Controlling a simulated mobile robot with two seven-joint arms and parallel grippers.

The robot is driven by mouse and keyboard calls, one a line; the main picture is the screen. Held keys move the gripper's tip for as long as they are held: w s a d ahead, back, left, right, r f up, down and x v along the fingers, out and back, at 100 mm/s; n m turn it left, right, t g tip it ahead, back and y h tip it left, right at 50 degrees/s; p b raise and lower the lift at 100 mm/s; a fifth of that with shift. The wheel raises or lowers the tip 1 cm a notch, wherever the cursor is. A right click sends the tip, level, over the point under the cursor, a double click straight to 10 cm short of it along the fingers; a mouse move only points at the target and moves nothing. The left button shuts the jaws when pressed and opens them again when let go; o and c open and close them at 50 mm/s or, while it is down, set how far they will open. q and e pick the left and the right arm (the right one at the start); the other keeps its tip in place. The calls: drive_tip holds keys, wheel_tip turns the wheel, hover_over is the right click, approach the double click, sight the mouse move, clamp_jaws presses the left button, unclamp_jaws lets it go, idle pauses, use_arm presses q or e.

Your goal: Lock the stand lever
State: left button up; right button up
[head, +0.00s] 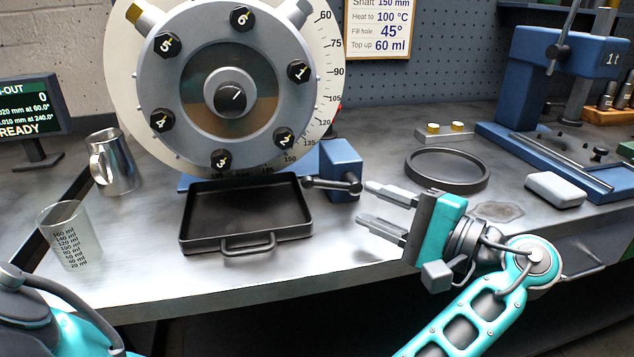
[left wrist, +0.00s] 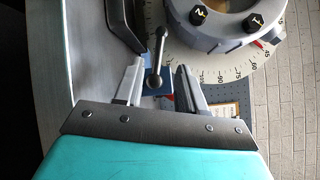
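The stand lever (head: 330,184) is a dark grey rod with a ball end, fixed to the blue stand block (head: 341,160). In the head view it points left from its pivot, roughly level, over the right corner of the black tray. My left gripper (head: 366,203) is open and empty, just right of the lever's pivot, fingers pointing at it. In the left wrist view the lever (left wrist: 158,55) runs away from the gripper (left wrist: 158,75), and its pivot end appears between the spread fingertips. Contact cannot be told. My right gripper is not in view.
The rotor disc (head: 180,60) with numbered bolts stands above the black tray (head: 246,251). A metal jug (head: 115,165) and a measuring beaker (head: 72,238) are at left. A dark ring (head: 447,183), a grey block (head: 555,190) and a blue press (head: 540,80) are at right.

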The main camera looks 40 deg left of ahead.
sight(324, 186)
use_arm(q)
drive_tip(key=a, duration=0.7)
drive_tip(key=a+b, duration=0.1)
drive_tip(key=a, duration=0.2)
drive_tip(key=shift+w+a, duration=0.25)
drive_tip(key=shift+a, duration=0.1)
clamp_jaws()
